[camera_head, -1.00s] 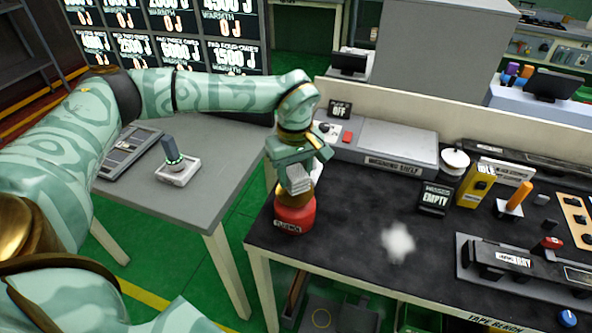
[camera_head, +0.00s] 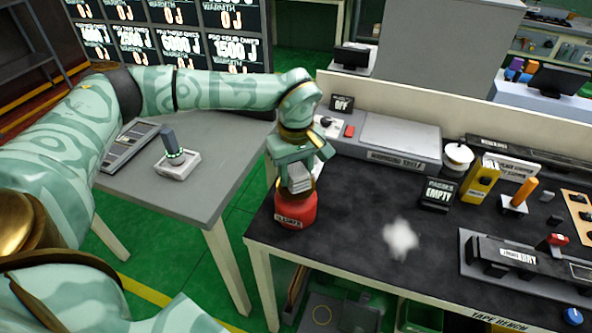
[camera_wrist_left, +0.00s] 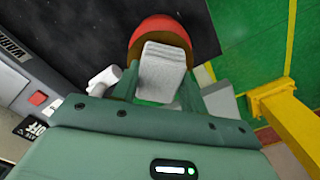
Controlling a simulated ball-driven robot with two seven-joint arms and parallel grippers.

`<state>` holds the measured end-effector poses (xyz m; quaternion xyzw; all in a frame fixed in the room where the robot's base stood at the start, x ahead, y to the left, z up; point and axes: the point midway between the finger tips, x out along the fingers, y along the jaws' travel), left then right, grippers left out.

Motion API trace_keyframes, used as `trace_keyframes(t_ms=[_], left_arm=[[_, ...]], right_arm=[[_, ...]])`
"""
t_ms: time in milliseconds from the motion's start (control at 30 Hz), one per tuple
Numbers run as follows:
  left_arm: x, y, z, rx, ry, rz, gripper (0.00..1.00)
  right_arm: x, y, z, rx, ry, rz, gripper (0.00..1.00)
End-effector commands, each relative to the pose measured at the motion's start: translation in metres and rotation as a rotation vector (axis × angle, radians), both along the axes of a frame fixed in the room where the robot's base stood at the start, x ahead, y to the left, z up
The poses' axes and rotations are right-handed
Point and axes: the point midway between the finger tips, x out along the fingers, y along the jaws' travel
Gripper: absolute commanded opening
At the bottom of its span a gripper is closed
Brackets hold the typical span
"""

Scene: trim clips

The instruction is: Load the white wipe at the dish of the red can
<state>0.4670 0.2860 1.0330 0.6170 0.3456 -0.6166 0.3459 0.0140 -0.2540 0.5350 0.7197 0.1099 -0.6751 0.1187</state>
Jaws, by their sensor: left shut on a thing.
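My left gripper (camera_head: 299,177) is shut on the white wipe (camera_head: 300,184), a folded pale pad, just over the top of the red can (camera_head: 296,210). The can stands upright near the bench's left end. In the left wrist view the wipe (camera_wrist_left: 163,66) sits between the fingers, with the red can (camera_wrist_left: 165,28) behind it. The can's dish is hidden by the wipe and gripper, so I cannot tell whether the wipe touches it. My right gripper is not in view.
A pale fuzzy patch (camera_head: 400,240) shows on the dark bench (camera_head: 350,270) right of the can. A grey warming shelf (camera_head: 400,138) is behind. A black "EMPTY" sign (camera_head: 437,195), a yellow block (camera_head: 480,182) and a grey fixture (camera_head: 510,255) stand further right.

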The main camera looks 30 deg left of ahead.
Motion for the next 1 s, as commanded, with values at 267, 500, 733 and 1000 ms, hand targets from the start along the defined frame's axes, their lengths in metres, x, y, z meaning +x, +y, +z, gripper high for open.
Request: trace_keyframes(t_ms=[267, 500, 733, 1000], left_arm=[[0.000, 0.000, -0.004, 0.001, 0.001, 0.000, 0.25], [0.000, 0.000, -0.007, 0.001, 0.001, 0.001, 0.25], [0.000, 0.000, -0.010, 0.001, 0.001, 0.000, 0.25], [0.000, 0.000, -0.013, 0.000, 0.000, 0.000, 0.25]], right_arm=[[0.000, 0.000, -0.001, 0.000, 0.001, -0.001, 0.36], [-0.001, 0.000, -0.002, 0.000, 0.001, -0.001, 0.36], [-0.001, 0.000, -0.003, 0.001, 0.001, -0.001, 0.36], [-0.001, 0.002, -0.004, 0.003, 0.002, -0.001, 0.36]])
